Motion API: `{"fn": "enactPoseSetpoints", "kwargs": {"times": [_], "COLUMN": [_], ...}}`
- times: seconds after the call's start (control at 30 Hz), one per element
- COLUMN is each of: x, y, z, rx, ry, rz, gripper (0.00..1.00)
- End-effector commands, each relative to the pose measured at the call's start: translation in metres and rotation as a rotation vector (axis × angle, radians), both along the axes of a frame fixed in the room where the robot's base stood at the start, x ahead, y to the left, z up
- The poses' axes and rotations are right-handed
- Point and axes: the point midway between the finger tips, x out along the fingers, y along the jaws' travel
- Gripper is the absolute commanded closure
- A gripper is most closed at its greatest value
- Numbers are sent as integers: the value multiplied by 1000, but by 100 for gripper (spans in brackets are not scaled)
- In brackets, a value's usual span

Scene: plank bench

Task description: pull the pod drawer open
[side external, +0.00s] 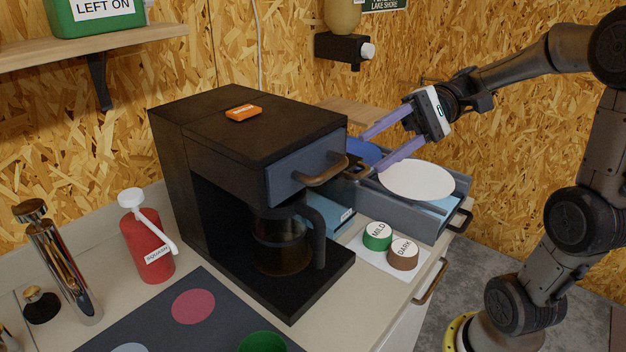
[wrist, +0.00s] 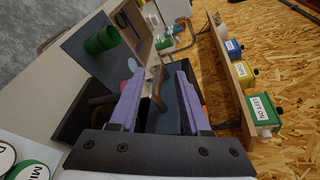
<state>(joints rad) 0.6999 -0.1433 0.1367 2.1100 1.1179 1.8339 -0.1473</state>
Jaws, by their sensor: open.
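The pod drawer (side external: 290,179) has a blue-grey front with a bronze bar handle (side external: 328,174), high on the black coffee machine (side external: 240,125). Its front looks flush with the machine, so it appears shut. My gripper (side external: 371,150) is open, its two purple fingers pointing toward the handle, a short way off to the right in the side view. In the wrist view, the handle (wrist: 158,80) shows between the spread fingertips, with the drawer front (wrist: 170,98) behind. Nothing is between the fingers, and I see no contact with the handle.
A grey open-topped box (side external: 405,218) with a white disc (side external: 417,181) sits below my gripper. A glass carafe (side external: 280,240) stands in the machine. Green MILD (side external: 378,236) and brown DARK (side external: 403,253) pods sit on a white card. An orange block (side external: 243,112) lies on top.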

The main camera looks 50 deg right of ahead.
Motion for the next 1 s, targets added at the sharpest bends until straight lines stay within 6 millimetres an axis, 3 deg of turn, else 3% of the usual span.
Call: {"fn": "enactPoseSetpoints", "kwargs": {"times": [0.03,0.1,0.27,1.0], "x": [7,10,12,46], "y": [-16,-28,-33,70], "z": [-4,-9,-11,-35], "rx": [19,33,36,33], "ry": [18,35,41,44], "rz": [-47,-83,-111,-105], "gripper": [53,53,53,53]}}
